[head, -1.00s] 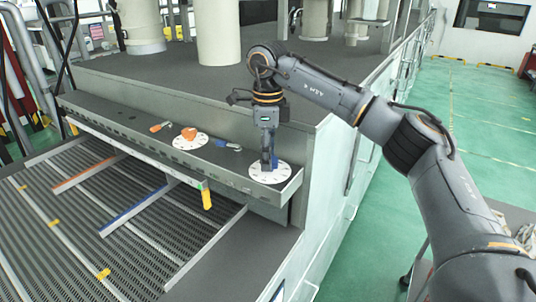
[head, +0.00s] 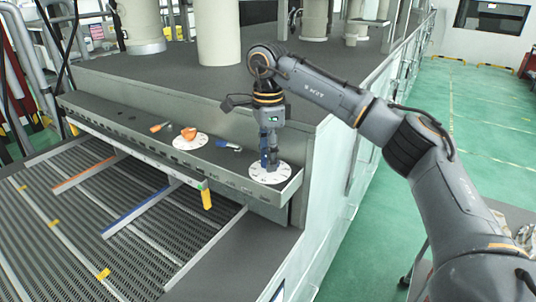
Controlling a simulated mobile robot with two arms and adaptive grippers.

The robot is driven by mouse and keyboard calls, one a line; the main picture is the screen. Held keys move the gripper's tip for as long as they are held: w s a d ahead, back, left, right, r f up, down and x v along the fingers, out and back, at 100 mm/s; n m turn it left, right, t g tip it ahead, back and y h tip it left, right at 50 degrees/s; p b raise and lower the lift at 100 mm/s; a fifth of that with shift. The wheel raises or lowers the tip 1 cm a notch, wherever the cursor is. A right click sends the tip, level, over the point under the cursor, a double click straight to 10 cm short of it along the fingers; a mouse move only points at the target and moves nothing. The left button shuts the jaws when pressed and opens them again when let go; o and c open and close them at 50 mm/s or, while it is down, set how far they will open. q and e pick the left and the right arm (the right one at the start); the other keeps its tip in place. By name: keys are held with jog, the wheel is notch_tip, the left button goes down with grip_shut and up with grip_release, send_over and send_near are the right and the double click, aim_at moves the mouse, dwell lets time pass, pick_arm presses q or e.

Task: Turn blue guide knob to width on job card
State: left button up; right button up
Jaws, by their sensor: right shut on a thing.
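The blue guide knob (head: 265,159) stands on a white round dial (head: 283,176) at the right end of the grey ledge. My right gripper (head: 269,160) points down over this dial and is shut on the blue knob, hiding much of it. The blue guide bar (head: 133,212) lies slanted over the slatted bed. The dial's marks are too small to read. I cannot make out a job card. My left gripper is not in view.
An orange knob (head: 188,132) stands on a second white dial (head: 190,143) further left. A small orange-handled piece (head: 158,127) and a blue-handled piece (head: 229,145) are on the ledge. An orange bar (head: 86,175) and a yellow-ended rail (head: 206,199) are over the bed.

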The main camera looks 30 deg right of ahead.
jog(key=shift+r, duration=0.15)
jog(key=o, duration=1.2)
jog(key=shift+c, duration=0.2)
notch_tip(320, 180, up, 12)
